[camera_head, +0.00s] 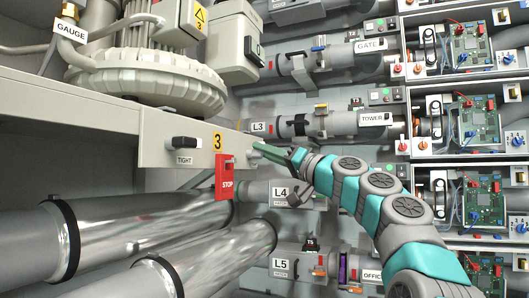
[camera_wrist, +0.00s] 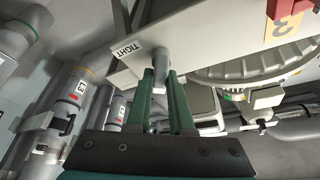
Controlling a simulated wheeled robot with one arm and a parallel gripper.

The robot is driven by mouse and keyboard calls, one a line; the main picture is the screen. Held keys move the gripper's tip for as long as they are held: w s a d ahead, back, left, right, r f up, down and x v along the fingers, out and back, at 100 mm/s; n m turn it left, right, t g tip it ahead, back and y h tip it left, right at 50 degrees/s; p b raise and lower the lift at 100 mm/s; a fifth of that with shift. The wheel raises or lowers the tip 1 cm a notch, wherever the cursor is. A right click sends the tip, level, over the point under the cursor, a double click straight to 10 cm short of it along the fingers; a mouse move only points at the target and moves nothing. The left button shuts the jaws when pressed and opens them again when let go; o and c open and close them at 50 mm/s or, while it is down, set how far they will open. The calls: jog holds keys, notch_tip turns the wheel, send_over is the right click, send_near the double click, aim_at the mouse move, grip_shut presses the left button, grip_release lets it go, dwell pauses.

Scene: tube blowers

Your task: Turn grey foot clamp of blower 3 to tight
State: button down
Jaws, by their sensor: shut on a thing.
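The grey foot clamp (camera_wrist: 160,54) shows in the wrist view as a small grey lever under the pale beam, beside a TIGHT label (camera_wrist: 127,51). My gripper (camera_wrist: 160,75) has its two green fingers on either side of this lever and is shut on it. In the head view my gripper (camera_head: 258,148) reaches the right end of the beam (camera_head: 80,112) below blower 3 (camera_head: 150,80); the grey clamp is mostly hidden there. The clamp's exact angle is hard to tell.
A black-handled clamp (camera_head: 186,142) with its own TIGHT label sits on the beam's front. Large metal tubes (camera_head: 130,235) lie below. Labelled pipes and open circuit-board bays (camera_head: 470,120) fill the back and right.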

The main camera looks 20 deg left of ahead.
jog(key=shift+w+d+f+m+t+h+p, duration=0.1)
jog(key=shift+m+t+h+p, duration=0.2)
jog(key=shift+m+h+p, duration=1)
jog(key=shift+w+f+m+t+h+p, duration=0.1)
jog(key=shift+m+t+h+p, duration=0.2)
jog(key=shift+m+p, duration=2)
jog(key=shift+d+m+t+h+p, duration=0.1)
jog(key=shift+m+t+h+p, duration=0.45)
jog(key=shift+m, duration=2.25)
jog(key=shift+a+g+h, duration=0.1)
jog(key=shift+g+h, duration=0.15)
jog(key=c, duration=0.8)
grip_release()
jog(key=v, duration=0.7)
jog(key=shift+s+d+b, duration=0.2)
jog(key=shift+d+b, duration=0.15)
jog(key=shift+b, duration=0.1)
